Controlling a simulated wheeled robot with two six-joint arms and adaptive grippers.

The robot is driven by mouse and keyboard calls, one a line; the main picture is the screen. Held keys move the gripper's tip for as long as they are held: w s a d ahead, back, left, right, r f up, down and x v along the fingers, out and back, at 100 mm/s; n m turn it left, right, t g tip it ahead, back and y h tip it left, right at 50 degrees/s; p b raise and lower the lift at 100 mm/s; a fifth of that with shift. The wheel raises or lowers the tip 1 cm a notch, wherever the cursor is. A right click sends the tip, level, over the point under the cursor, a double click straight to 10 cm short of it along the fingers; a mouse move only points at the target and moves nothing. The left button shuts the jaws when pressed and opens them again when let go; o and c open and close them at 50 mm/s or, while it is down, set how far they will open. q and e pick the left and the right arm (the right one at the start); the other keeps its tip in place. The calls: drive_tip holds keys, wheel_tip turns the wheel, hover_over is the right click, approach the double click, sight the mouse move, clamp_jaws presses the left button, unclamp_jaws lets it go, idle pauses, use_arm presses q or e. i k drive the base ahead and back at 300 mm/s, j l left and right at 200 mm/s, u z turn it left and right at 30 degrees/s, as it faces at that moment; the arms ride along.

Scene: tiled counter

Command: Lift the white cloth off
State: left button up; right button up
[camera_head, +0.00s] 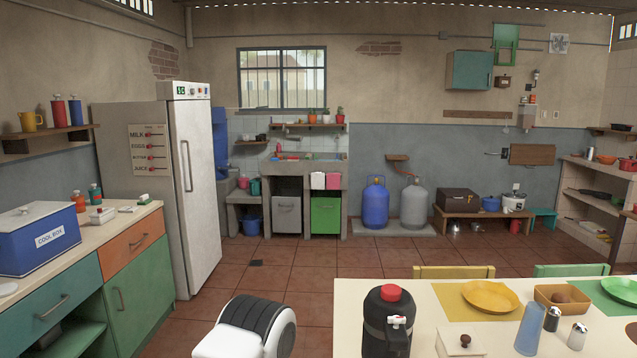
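Two small cloth-like pieces hang side by side on the front of the concrete sink counter (300,168) at the back wall. Neither of my grippers is in view. A white and black part at the bottom centre looks like a link of my own arm, and no fingers show on it.
A dining table (440,300) with plates, a black flask (388,322) and shakers fills the lower right. A counter with a blue cool box (40,238) and a white fridge (190,185) line the left. Tiled floor (290,270) lies clear towards the sink.

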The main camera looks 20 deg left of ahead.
sight(317, 178)
drive_tip(key=u, duration=0.15)
drive_tip(key=j+u, duration=0.25)
drive_tip(key=j, duration=0.2)
drive_tip(key=i+j+u, duration=0.25)
drive_tip(key=j, duration=0.15)
drive_tip(key=j+u, duration=0.25)
drive_tip(key=j, duration=0.15)
drive_tip(key=i+j, duration=0.3)
drive_tip(key=i, duration=0.2)
drive_tip(key=i+j, duration=0.65)
drive_tip(key=i, duration=0.3)
drive_tip(key=i+l+z, duration=0.1)
drive_tip(key=i, duration=0.55)
drive_tip(key=i+z, duration=0.15)
drive_tip(key=i, duration=0.5)
drive_tip(key=i+z, duration=0.1)
drive_tip(key=i, duration=0.55)
drive_tip(key=i+j+z, duration=0.1)
drive_tip(key=i, duration=0.5)
drive_tip(key=i+j+z, duration=0.1)
drive_tip(key=i, duration=0.55)
